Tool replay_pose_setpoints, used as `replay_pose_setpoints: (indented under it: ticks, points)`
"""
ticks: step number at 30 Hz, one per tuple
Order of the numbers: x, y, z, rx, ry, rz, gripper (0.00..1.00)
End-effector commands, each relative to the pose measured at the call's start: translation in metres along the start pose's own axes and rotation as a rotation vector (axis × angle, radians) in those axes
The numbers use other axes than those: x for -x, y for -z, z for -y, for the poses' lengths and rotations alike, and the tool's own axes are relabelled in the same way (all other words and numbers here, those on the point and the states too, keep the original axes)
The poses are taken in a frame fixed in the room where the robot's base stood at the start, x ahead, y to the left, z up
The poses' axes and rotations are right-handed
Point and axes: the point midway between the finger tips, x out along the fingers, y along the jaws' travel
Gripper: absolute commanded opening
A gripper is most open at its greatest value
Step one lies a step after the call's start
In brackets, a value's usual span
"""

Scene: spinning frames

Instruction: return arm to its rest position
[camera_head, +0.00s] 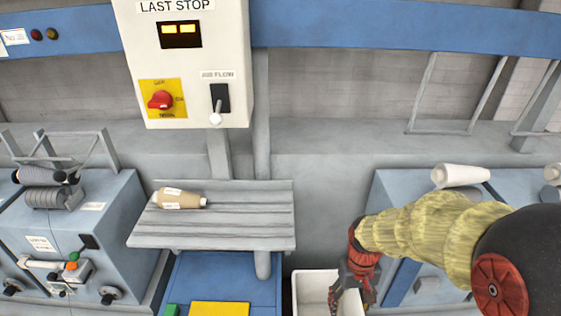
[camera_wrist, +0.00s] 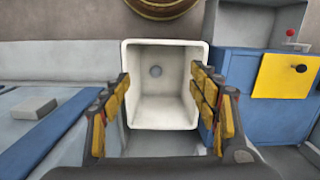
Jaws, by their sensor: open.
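My gripper (camera_head: 349,291) is at the lower right of the head view, at the end of my arm in its yellowish sleeve. In the wrist view my gripper (camera_wrist: 160,112) shows two yellow-padded fingers spread wide apart with nothing between them. It is over a white bin (camera_wrist: 157,56), which looks empty apart from a small grey round spot on its floor. The bin (camera_head: 308,288) also shows in the head view, partly hidden by my gripper.
A control box (camera_head: 190,70) with a red knob hangs above. A blue cabinet (camera_wrist: 238,75) stands beside the bin.

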Motion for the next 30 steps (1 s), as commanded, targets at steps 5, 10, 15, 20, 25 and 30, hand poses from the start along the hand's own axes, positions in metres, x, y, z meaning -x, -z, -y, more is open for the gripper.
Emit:
replay_pose_setpoints:
  ticks: [5, 10, 15, 20, 25, 30]
  points:
    - [0.066, -0.038, 0.003, -0.039, -0.005, -0.099, 0.61]
    - [0.116, -0.074, 0.005, -0.062, -0.008, -0.211, 0.61]
    - [0.158, -0.105, 0.007, -0.070, -0.012, -0.346, 0.61]
    - [0.193, -0.123, 0.009, -0.068, -0.016, -0.481, 0.61]
    - [0.219, -0.130, 0.009, -0.067, -0.019, -0.569, 0.61]
    - [0.223, -0.131, 0.009, -0.067, -0.020, -0.585, 0.61]
